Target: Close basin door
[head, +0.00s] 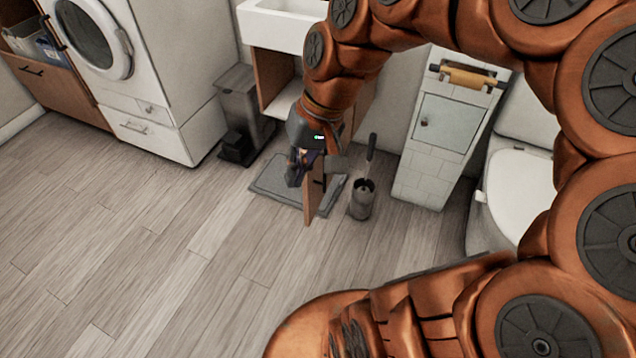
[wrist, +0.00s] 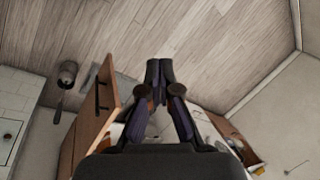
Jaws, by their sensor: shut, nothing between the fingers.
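The basin (head: 285,22) is white and sits on a wooden cabinet (head: 272,80) whose front is open at the left. The wooden basin door (head: 309,200) stands swung out from the cabinet, with a dark handle (head: 321,182) on its right face. My gripper (head: 293,172) is at the door's left, inner side. Its fingertips (wrist: 159,70) are together with nothing between them. Whether it touches the door I cannot tell. My arm hides part of the cabinet.
A grey mat (head: 270,187) lies below the door. A toilet brush holder (head: 362,200) stands just right of the door, before a white side cabinet (head: 428,150). A pedal bin (head: 240,115) and washing machine (head: 125,70) stand left. The left floor is clear.

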